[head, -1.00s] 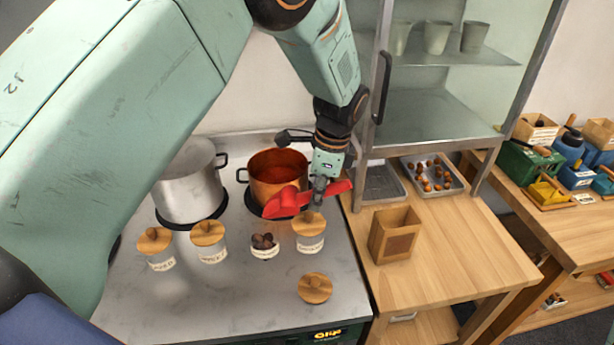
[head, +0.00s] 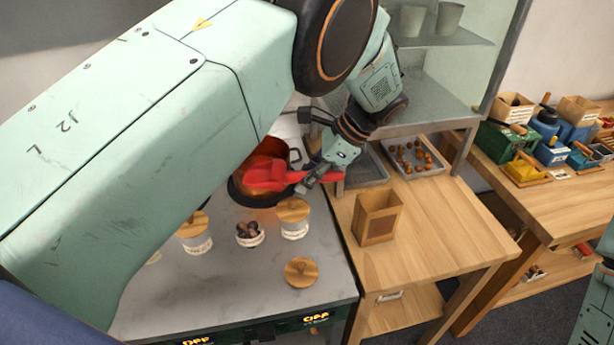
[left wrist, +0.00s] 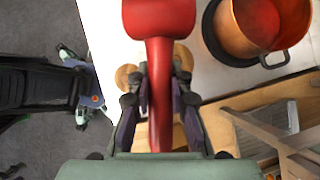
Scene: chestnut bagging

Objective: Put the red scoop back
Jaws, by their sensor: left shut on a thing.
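The red scoop (head: 272,174) is held by its handle in my left gripper (head: 308,183), which is shut on it. In the head view the scoop's head overlaps the copper pot (head: 238,188) behind it; I cannot tell its exact height. In the left wrist view the scoop (left wrist: 160,18) points away from me, its handle between the fingers (left wrist: 160,92), with the copper pot (left wrist: 224,35) to its right. My left forearm hides part of the stove. My right gripper cannot be made out.
Lidded jars (head: 294,219), an open chestnut jar (head: 249,234) and a loose wooden lid (head: 302,272) stand on the grey top. A wooden box (head: 376,217), a grey tray (head: 365,166) and a chestnut tray (head: 432,170) sit on the wooden table, whose front is clear.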

